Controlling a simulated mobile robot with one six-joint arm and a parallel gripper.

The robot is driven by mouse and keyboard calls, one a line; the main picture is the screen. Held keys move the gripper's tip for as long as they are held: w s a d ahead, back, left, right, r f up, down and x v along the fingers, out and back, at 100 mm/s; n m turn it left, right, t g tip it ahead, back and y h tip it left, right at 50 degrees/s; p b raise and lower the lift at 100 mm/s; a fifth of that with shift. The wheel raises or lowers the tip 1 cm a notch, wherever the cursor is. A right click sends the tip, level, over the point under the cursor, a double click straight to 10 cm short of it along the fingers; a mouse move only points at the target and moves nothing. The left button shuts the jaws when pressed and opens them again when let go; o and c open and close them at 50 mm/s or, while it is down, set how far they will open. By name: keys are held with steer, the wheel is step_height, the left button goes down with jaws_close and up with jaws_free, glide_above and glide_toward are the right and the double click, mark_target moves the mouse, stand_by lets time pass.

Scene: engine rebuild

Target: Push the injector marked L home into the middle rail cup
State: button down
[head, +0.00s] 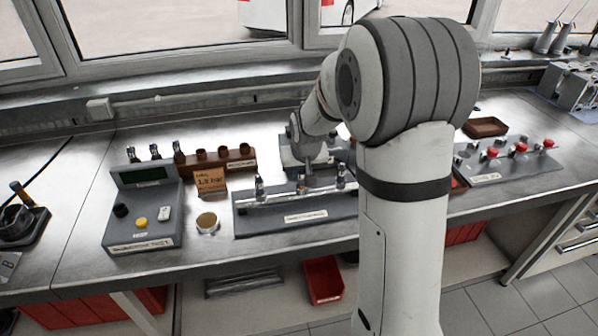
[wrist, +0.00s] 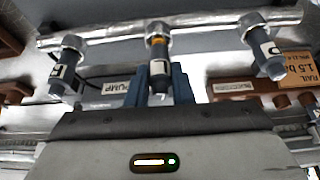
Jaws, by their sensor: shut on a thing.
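The silver fuel rail (wrist: 110,37) runs across the top of the wrist view, with an injector at each of its three cups. The middle injector (wrist: 159,67) has a dark body and a white label, its mark hard to read. Its end is at the middle rail cup (wrist: 157,29), and an orange band shows just at the cup's mouth. My gripper (wrist: 158,88) is shut on this injector, with a blue finger on each side. In the head view my gripper (head: 305,180) is over the middle of the rail stand (head: 285,224), its fingers small and partly hidden.
Injectors sit at the left (wrist: 65,67) and right (wrist: 265,52) cups, close beside my fingers. In the head view a brown rack (head: 240,157) stands behind, a test box (head: 141,215) stands left, and a tray with red knobs (head: 500,160) lies right.

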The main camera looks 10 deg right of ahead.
steer(key=shift+f, duration=0.2)
steer(key=c, duration=1.2)
jaws_free()
steer(key=shift+r+p, duration=2.05)
steer(key=shift+r, duration=1.75)
